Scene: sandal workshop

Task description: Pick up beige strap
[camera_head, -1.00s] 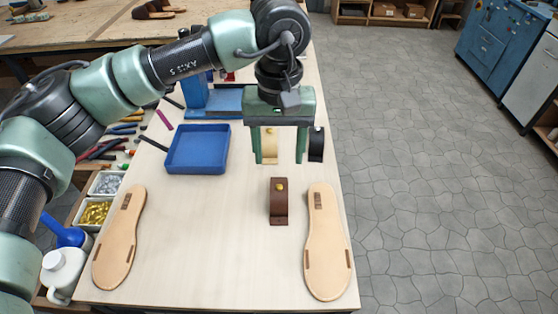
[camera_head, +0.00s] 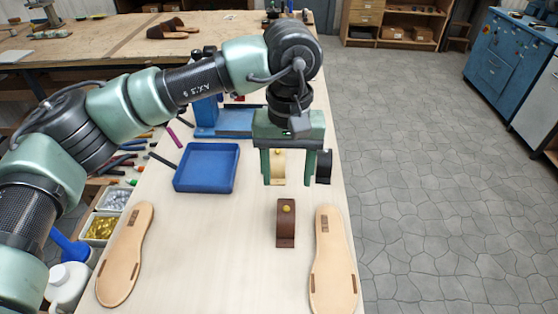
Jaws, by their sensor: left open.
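The beige strap (camera_head: 279,168) stands on the light wooden table, partly hidden behind and between the fingers of my left gripper (camera_head: 287,182). The left gripper is open and points down, one finger on each side of the strap in this view. I cannot tell whether the fingers touch it. A black strap (camera_head: 324,167) stands just right of it, partly covered by the right finger. A brown strap (camera_head: 286,223) with a brass-coloured stud stands nearer to me. My right gripper is not in view.
Two tan sandal soles lie at the near left (camera_head: 126,255) and near right (camera_head: 335,262). A blue tray (camera_head: 207,167) sits left of the gripper. Tools and small bins line the left edge. The table between the soles is mostly clear.

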